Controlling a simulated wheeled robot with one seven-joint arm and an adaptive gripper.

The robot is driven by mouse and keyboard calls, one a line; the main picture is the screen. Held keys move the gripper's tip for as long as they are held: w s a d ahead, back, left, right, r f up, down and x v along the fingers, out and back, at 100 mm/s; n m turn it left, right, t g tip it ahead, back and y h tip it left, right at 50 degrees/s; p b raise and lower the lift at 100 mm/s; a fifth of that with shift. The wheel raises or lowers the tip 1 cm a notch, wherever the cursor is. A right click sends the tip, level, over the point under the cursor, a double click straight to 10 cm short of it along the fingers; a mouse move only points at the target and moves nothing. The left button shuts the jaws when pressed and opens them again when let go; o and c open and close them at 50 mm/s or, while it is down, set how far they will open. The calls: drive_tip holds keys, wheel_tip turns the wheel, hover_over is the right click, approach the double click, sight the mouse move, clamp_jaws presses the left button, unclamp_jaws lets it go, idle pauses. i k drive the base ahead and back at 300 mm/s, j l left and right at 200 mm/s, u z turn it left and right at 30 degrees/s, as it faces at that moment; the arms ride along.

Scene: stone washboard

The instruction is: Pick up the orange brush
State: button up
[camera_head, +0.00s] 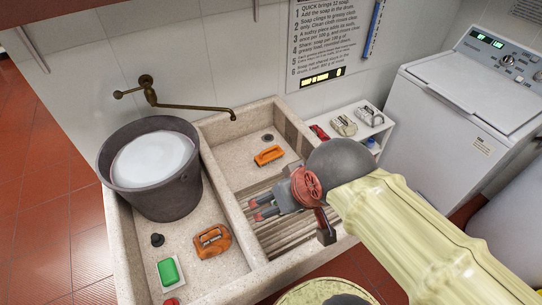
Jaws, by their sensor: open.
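A bright orange brush (269,155) lies on the floor of the right basin of the stone sink, near its drain at the back. A second, duller orange-brown block (212,241) with a dark and light top part lies in the left basin; I cannot tell whether it is a brush too. My gripper (257,210) is over the ribbed washboard part of the right basin, nearer than the bright orange brush and apart from it. My arm hides the right front of the sink.
A large dark bucket (152,203) with whitish contents stands in the left basin, near a green soap (168,271) on a white dish. A brass tap (190,106) reaches over the basins. A stone divider (233,222) separates them. A white shelf (345,147) holds brushes beside a washing machine (465,125).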

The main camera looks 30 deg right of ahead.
sight(269, 155)
drive_tip(key=z, duration=0.55)
drive_tip(key=k+l+u, duration=0.1)
drive_tip(key=l, duration=0.25)
drive_tip(key=l+u, duration=0.3)
drive_tip(key=l, duration=0.4)
drive_tip(key=l+u, duration=0.35)
drive_tip(key=l, duration=0.3)
drive_tip(key=k+l+u, duration=0.15)
drive_tip(key=l+u, duration=0.15)
drive_tip(key=l, duration=0.35)
drive_tip(key=i+l+u, duration=0.35)
drive_tip(key=l, duration=0.25)
drive_tip(key=i+l+u, duration=0.15)
drive_tip(key=l, duration=0.2)
drive_tip(key=i+l+u, duration=0.15)
drive_tip(key=l, duration=0.2)
drive_tip(key=i+l+u, duration=0.2)
drive_tip(key=l, duration=0.15)
drive_tip(key=l+u, duration=0.15)
drive_tip(key=l, duration=0.2)
drive_tip(key=i+l, duration=0.15)
drive_tip(key=l, duration=0.2)
drive_tip(key=j+u, duration=0.05)
